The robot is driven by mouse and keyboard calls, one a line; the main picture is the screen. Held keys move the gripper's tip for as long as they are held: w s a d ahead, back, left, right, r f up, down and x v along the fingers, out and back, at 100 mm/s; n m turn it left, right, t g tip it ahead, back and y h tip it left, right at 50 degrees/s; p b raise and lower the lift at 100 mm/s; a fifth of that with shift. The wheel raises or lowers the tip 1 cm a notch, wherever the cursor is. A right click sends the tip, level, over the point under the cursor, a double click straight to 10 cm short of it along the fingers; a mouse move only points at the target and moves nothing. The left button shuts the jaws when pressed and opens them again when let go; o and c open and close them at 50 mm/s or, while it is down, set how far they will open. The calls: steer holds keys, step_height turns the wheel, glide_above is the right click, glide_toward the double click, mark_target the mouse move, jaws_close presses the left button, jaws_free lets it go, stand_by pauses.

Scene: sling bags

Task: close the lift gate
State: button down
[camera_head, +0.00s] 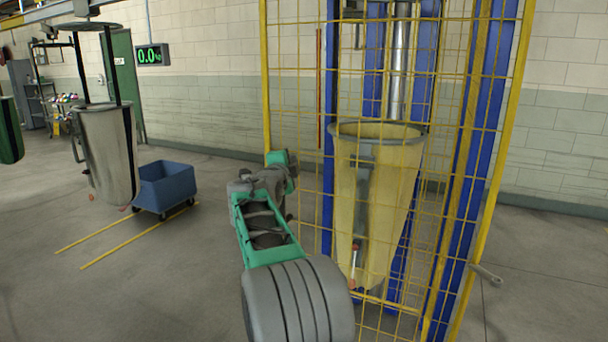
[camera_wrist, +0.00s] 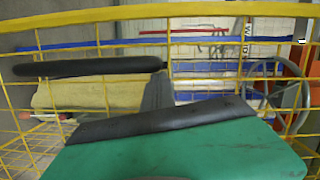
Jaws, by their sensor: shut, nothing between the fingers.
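The lift gate (camera_head: 300,110) is a yellow-framed wire mesh panel standing in front of the blue lift in the head view. Its mesh (camera_wrist: 215,67) also crosses the wrist view. A grey handle (camera_head: 487,274) sticks out low at the cage's right edge. Whether the gate is latched cannot be seen. My gripper (camera_head: 283,160), green and grey, is near the mesh's left post, shut and empty. In the wrist view a green surface fills the bottom, with a dark bar along its edge. Another dark rounded bar (camera_wrist: 90,67) lies at the mesh; contact is unclear.
A yellowish bag (camera_head: 375,200) hangs inside the lift. Blue uprights (camera_head: 470,180) stand around it. To the left are a hanging grey bag (camera_head: 105,150) and a blue wheeled bin (camera_head: 166,185). The floor between the bin and my arm is clear.

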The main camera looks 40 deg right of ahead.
steer(key=w+a, duration=0.2)
steer(key=w, duration=0.3)
steer(key=shift+w+a, duration=0.2)
steer(key=shift+w, duration=0.1)
